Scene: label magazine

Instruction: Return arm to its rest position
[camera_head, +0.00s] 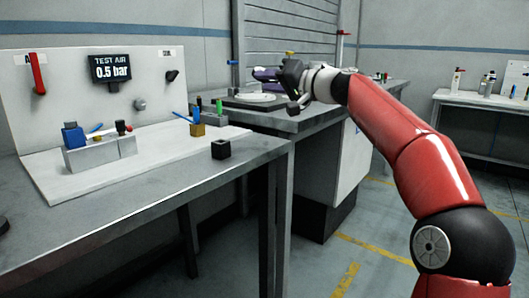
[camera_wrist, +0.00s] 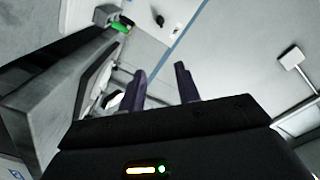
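My gripper (camera_head: 266,75) is at the end of my red arm, in front of the grey slatted panel and above the second bench in the head view. Its dark purple fingers point left. In the wrist view my gripper (camera_wrist: 162,82) shows two fingers apart, with nothing between them. The gripper is open and empty. The wrist view is tilted, with the wall and a blue stripe behind the fingers.
The near bench (camera_head: 110,237) carries a grey fixture block (camera_head: 98,153), a black cube (camera_head: 221,148) and a yellow holder (camera_head: 197,130). A round plate (camera_head: 250,100) lies on the second bench below my gripper. A white table (camera_head: 480,99) with bottles stands right.

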